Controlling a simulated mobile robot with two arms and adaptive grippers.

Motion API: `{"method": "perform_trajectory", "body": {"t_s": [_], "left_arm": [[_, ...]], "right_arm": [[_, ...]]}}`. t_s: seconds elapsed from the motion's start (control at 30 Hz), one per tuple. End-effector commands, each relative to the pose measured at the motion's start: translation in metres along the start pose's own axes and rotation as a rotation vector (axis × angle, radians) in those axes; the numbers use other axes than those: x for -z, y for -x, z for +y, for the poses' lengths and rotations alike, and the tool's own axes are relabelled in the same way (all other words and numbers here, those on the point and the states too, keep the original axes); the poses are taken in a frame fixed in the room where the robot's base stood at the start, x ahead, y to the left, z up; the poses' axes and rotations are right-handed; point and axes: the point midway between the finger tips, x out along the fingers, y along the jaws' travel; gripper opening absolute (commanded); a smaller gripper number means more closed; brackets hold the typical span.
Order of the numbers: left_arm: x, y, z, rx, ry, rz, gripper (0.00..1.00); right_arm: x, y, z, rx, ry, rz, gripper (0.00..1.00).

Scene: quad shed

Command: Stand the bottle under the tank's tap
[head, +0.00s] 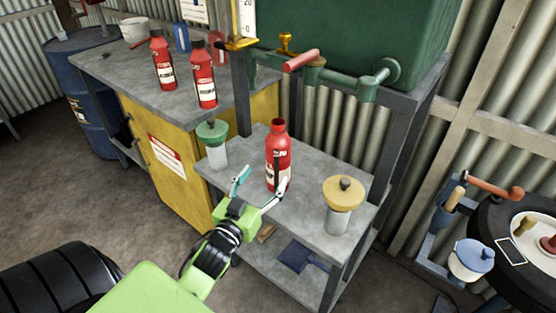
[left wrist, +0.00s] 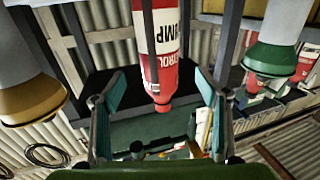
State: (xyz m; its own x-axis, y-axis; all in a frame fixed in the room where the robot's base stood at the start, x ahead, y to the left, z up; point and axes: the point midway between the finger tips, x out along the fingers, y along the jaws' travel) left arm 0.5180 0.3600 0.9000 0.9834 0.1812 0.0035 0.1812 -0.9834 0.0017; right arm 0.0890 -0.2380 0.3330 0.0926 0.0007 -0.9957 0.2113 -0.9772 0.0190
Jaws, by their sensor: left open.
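The red bottle (head: 279,150) stands upright on the grey shelf (head: 300,207) below the green tank (head: 350,35). Its top shows no cap. The tank's tap, with a red handle (head: 300,60), is above the bottle; I cannot tell whether its outlet is exactly over the neck. My left gripper (head: 262,184) is open, low on the near side of the bottle, one finger overlapping its lower part in the head view. In the left wrist view, which looks upside down, the bottle (left wrist: 163,55) shows between the spread fingers (left wrist: 158,90). My right gripper is not in view.
A green-topped jar (head: 212,145) and a yellow-lidded jar (head: 340,205) flank the bottle on the shelf. Two capped red bottles (head: 162,62) (head: 203,85) stand on the yellow cabinet's bench. A blue drum (head: 80,75) is at left and a dark round table (head: 500,230) at right.

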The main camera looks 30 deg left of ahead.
Motion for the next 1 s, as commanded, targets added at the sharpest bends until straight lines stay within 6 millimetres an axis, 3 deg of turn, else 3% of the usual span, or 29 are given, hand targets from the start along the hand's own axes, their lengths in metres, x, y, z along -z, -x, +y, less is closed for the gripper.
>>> {"method": "perform_trajectory", "body": {"t_s": [0.1, 0.37, 0.7, 1.0], "left_arm": [[0.002, -0.024, 0.0, 0.0, 0.001, 0.001, 0.68], [0.0, -0.045, 0.0, 0.001, -0.001, -0.002, 0.68], [0.002, -0.09, 0.002, 0.001, 0.001, -0.002, 0.68], [0.0, -0.094, 0.002, 0.0, 0.0, -0.003, 0.65]], "right_arm": [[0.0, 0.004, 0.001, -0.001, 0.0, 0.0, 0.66], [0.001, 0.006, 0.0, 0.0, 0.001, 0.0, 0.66], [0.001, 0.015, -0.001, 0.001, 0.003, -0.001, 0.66], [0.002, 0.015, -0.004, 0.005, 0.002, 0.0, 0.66]]}}
